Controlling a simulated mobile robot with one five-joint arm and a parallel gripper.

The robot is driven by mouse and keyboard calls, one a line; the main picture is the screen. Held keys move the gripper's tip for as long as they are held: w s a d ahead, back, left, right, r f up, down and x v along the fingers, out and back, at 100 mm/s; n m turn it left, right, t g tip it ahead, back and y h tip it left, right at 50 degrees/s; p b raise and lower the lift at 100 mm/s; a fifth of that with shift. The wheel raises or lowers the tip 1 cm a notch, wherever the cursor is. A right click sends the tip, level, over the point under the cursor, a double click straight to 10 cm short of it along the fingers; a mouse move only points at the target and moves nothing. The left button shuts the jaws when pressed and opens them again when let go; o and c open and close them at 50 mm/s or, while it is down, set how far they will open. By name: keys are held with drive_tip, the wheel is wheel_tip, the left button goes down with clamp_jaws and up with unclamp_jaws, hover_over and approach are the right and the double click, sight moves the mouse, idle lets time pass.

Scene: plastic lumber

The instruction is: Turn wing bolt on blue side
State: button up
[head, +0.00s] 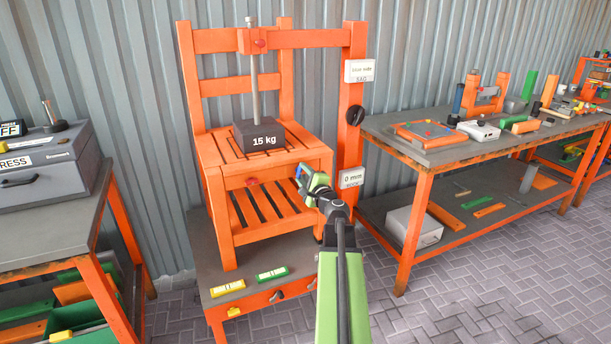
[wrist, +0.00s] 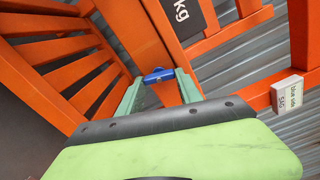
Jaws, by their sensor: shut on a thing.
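The blue wing bolt (wrist: 157,75) sits on the orange frame of a chair-like test rig (head: 266,160). In the wrist view it lies between the two green fingertips of my gripper (wrist: 160,79), which is shut on it. In the head view my gripper (head: 306,182) is at the right side of the rig's seat, just below seat level. There the fingers mostly hide the bolt. A red knob (head: 252,182) shows on the rig's front rail.
A dark 15 kg weight (head: 259,136) rests on the seat under a vertical rod. A post with a label (head: 359,71) and a black knob (head: 355,115) stands right of the rig. Benches stand left and right (head: 470,150). Paved floor (head: 500,270) is clear at front right.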

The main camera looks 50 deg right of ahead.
drive_tip(key=shift+f+m, duration=0.2)
drive_tip(key=shift+m, duration=7.2)
drive_tip(key=o, duration=1.3)
drive_tip(key=shift+c, duration=0.2)
drive_tip(key=shift+o, duration=0.5)
drive_tip(key=shift+a, duration=0.1)
